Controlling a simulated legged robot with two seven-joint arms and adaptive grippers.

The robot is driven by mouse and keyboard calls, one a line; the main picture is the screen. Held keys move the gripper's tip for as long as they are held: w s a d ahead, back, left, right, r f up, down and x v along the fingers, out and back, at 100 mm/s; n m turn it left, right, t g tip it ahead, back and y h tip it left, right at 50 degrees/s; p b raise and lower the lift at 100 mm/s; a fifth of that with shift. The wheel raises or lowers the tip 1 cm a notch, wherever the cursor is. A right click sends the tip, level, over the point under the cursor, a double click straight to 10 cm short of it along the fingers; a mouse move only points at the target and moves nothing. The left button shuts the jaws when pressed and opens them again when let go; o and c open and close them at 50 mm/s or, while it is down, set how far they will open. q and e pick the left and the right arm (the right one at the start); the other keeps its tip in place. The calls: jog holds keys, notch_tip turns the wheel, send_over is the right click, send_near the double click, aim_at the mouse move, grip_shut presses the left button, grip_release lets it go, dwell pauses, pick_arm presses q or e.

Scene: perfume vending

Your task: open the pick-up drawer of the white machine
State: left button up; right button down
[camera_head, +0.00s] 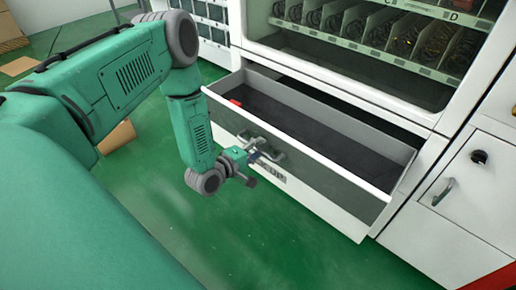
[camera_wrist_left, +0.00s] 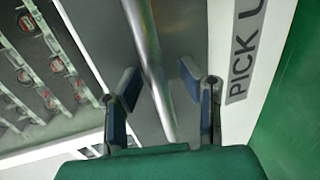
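The white machine (camera_head: 345,75) has its pick-up drawer (camera_head: 320,165) pulled well out, with the dark inside showing. The drawer's metal handle (camera_head: 268,152) is on its grey front, and it shows as a bar in the left wrist view (camera_wrist_left: 150,60). My left gripper (camera_head: 262,156) is at the handle. In the left wrist view its two blue-padded fingers (camera_wrist_left: 162,98) stand apart, one on each side of the bar, with visible gaps; contact cannot be told. A "PICK U…" label (camera_wrist_left: 244,50) lies beside the bar. My right gripper is not in view.
Shelves with coiled slots (camera_head: 390,35) are above the drawer. A small red item (camera_head: 236,102) is at the drawer's left end. A white cabinet with a handle (camera_head: 443,192) stands to the right. Cardboard boxes (camera_head: 116,137) lie at left. Green floor (camera_head: 250,235) in front is clear.

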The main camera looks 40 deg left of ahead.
pick_arm(q)
jog(key=shift+s+a, duration=0.2)
jog(key=shift+a, duration=0.05)
jog(key=d+v, duration=0.1)
jog(key=v, duration=1)
jog(key=shift+s+a, duration=0.25)
jog(key=shift+a, duration=0.05)
